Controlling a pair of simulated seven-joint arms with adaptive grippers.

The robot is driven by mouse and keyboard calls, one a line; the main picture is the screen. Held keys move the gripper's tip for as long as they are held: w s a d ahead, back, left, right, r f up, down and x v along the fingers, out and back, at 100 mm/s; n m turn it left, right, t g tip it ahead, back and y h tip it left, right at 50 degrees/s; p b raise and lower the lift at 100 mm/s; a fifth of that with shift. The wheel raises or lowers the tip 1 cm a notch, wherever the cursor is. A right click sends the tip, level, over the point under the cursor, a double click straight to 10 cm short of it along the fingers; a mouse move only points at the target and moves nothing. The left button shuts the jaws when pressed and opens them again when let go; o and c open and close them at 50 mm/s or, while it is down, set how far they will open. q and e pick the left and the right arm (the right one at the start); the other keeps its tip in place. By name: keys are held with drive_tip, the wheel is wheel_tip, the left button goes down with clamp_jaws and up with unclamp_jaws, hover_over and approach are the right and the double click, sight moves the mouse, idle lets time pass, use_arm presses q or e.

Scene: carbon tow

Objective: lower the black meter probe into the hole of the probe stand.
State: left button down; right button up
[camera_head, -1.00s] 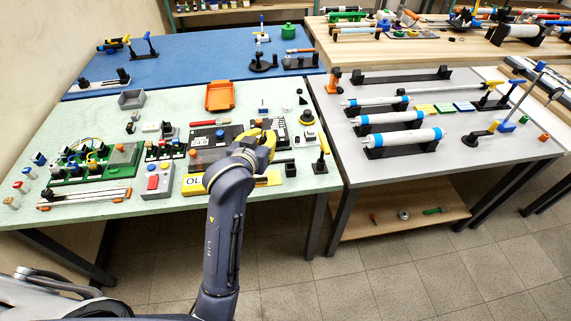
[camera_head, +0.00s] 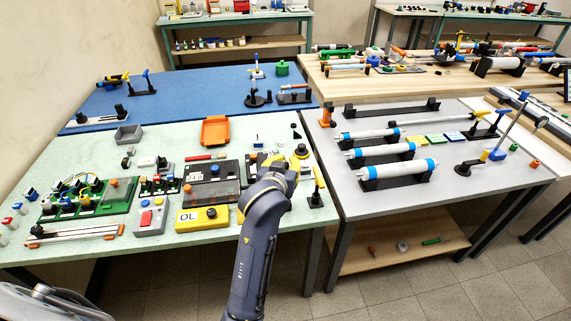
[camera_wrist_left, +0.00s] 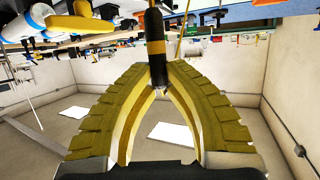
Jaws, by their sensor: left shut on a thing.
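My left gripper (camera_head: 281,163) is over the right part of the green table, its yellow fingers partly hidden by its own wrist. In the left wrist view its fingertips (camera_wrist_left: 158,77) are shut on the black meter probe (camera_wrist_left: 154,28), a black rod with a yellow band. The probe does not show clearly in the head view. I cannot make out the probe stand or its hole for sure; the arm covers part of the table there. My right gripper is not in view.
A yellow lever on a black base (camera_head: 316,198) stands right of the gripper, near the table edge. A yellow box marked OL (camera_head: 203,218) and a grey button box (camera_head: 150,217) lie to its left. An orange tray (camera_head: 215,131) is farther back.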

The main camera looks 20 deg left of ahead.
use_arm(q)
drive_tip(key=shift+f, duration=2.8)
drive_tip(key=shift+f, duration=2.6)
drive_tip(key=c, duration=1.4)
unclamp_jaws()
drive_tip(key=shift+o, duration=0.2)
